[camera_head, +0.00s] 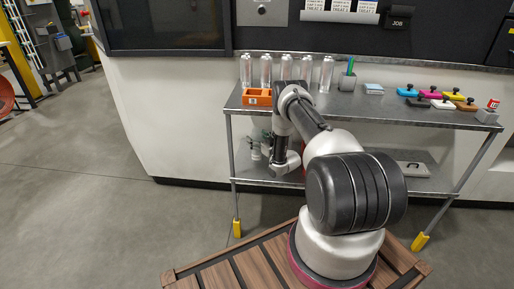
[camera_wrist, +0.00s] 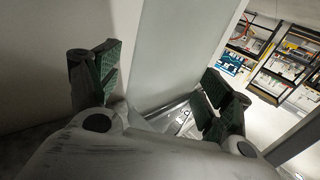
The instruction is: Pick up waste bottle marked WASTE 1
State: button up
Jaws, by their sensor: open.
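My gripper (camera_wrist: 158,68) is open in the wrist view, with its two dark green-padded fingers wide apart and nothing between them. In the head view my arm reaches down in front of the table, and its wrist is near the left part of the lower shelf. Small pale shapes (camera_head: 255,149) show just left of the wrist; I cannot tell whether they are bottles or part of my gripper. No label reading WASTE 1 is legible in either view.
Several clear bottles (camera_head: 266,70) stand at the back left of the upper shelf (camera_head: 345,104), behind an orange tray (camera_head: 257,97). A pen cup (camera_head: 347,82) and coloured blocks (camera_head: 431,94) stand farther right. A flat grey item (camera_head: 412,169) lies on the lower shelf.

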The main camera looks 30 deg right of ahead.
jog(key=shift+c, duration=0.3)
jog(key=c, duration=1.2)
jog(key=shift+r, duration=0.1)
